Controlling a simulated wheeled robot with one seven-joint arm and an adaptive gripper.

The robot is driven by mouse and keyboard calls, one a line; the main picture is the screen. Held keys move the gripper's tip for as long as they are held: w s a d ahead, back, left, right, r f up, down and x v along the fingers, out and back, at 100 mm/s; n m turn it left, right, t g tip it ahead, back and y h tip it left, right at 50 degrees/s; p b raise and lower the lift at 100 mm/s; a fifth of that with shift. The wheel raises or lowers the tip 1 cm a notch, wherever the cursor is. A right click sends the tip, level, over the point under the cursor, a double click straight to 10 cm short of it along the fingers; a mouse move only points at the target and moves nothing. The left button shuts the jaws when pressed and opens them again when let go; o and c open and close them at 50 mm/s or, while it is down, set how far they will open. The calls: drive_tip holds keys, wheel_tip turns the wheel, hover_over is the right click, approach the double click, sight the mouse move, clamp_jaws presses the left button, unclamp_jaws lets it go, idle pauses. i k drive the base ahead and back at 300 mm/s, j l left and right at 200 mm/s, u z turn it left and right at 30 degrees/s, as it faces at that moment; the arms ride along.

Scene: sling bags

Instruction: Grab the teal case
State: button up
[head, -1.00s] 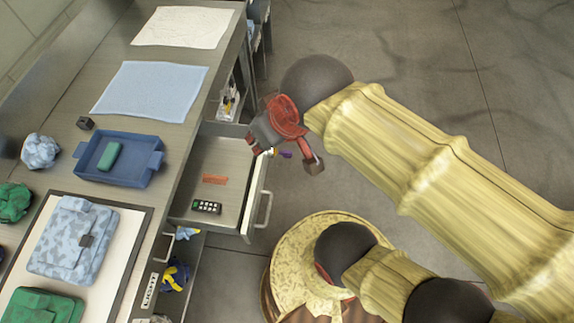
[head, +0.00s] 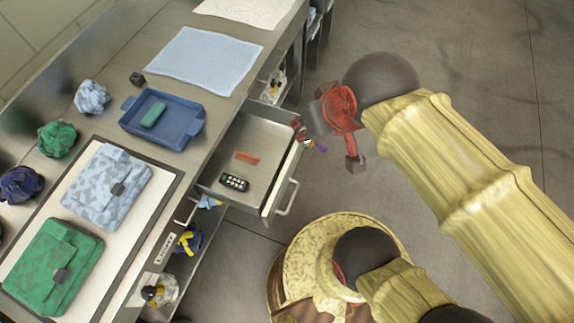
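The teal case (head: 153,115) is a small rounded block lying in the blue tray (head: 190,134) on the counter. My gripper (head: 328,147) is to its right, out past the counter edge by the open drawer's far front corner. Its two fingers are spread apart, and it is well clear of the case.
The open drawer (head: 270,125) holds a remote (head: 234,182) and an orange strip (head: 248,157). A light blue bag (head: 105,190) and a green bag (head: 50,268) lie on a framed mat (head: 128,240). Crumpled bundles, a dark cube (head: 137,78) and a blue cloth (head: 205,61) are around the tray.

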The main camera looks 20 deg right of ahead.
sight(156, 110)
drive_tip(key=j+u, duration=0.3)
drive_tip(key=j, duration=0.15)
drive_tip(key=i+j+u, duration=0.25)
drive_tip(key=j, duration=0.15)
drive_tip(key=j+u, duration=0.3)
drive_tip(key=j, duration=0.1)
